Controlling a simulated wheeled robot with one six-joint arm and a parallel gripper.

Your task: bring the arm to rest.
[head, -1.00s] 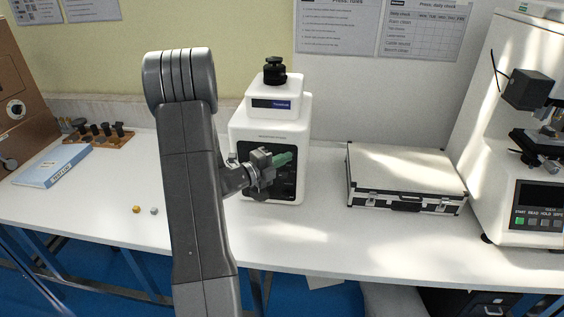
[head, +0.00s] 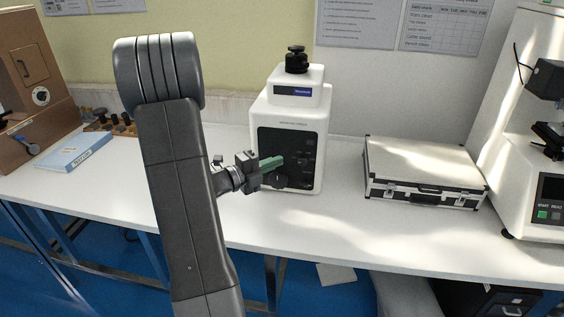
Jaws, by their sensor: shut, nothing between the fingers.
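My arm stands raised in the middle left of the head view, bent over at the top. My gripper (head: 270,165) points to the right with its green fingers together and nothing between them. It shows in front of the dark front panel of a white hardness tester (head: 292,122). I cannot tell from this view how far the fingers are from the panel.
A silver case (head: 425,172) lies on the white bench (head: 345,225) right of the tester. A second tester (head: 540,180) stands at the right edge. A blue-and-white box (head: 78,150), dark pieces on a wooden rack (head: 108,126) and a brown machine (head: 35,90) are at left.

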